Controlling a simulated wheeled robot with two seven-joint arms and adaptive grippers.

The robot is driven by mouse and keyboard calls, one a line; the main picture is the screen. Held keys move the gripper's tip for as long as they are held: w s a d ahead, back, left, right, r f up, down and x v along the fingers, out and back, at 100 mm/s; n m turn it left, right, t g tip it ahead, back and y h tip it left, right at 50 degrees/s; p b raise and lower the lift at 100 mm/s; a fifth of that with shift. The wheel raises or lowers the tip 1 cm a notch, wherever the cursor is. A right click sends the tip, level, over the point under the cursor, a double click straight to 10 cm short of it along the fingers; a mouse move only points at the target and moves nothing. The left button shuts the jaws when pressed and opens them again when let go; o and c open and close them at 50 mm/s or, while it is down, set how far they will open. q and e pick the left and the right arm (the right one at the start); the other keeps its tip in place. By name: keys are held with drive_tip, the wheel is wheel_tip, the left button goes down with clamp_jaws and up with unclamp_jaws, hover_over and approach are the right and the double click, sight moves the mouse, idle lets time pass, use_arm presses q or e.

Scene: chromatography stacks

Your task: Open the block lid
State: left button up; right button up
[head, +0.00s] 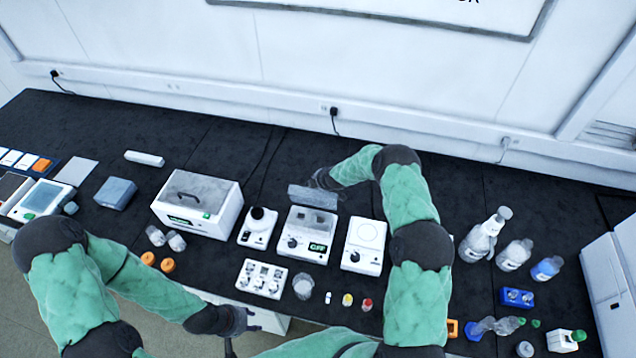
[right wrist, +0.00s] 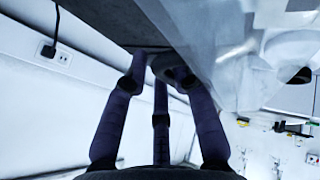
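The block heater (head: 304,247) stands mid-bench, a white box with a knob and a green display. Its grey lid (head: 313,196) is tilted up at the back edge, and the top of the block with dark openings is exposed. My right arm reaches over the bench, and my right gripper (head: 324,180) is behind the lid, close to it; contact is unclear. In the right wrist view its fingers (right wrist: 156,66) bend inward and their tips meet, with nothing seen between them. My left gripper (head: 236,322) hangs at the front bench edge, away from the block; its fingers are unclear.
A white box with a handle (head: 200,204) and a small device (head: 258,228) stand left of the block. A flat-topped device (head: 364,246) is right, beside my right arm. A vial rack (head: 262,278) and beaker (head: 303,286) stand in front. Bottles (head: 484,236) are further right.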

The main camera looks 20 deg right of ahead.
drive_tip(key=shift+d+f, duration=0.25)
drive_tip(key=shift+f, duration=0.35)
drive_tip(key=shift+s+a+f, duration=0.1)
drive_tip(key=shift+s+a, duration=0.05)
drive_tip(key=shift+s, duration=0.1)
drive_tip(key=s+d+r+p, duration=0.1)
drive_tip(key=d+r+p, duration=0.1)
drive_tip(key=r, duration=0.4)
drive_tip(key=s+d+r+p, duration=0.1)
drive_tip(key=r+p, duration=0.2)
drive_tip(key=r, duration=0.3)
drive_tip(key=shift+d+r+p, duration=0.25)
drive_tip(key=shift+d+p, duration=0.15)
idle(0.5)
idle(0.4)
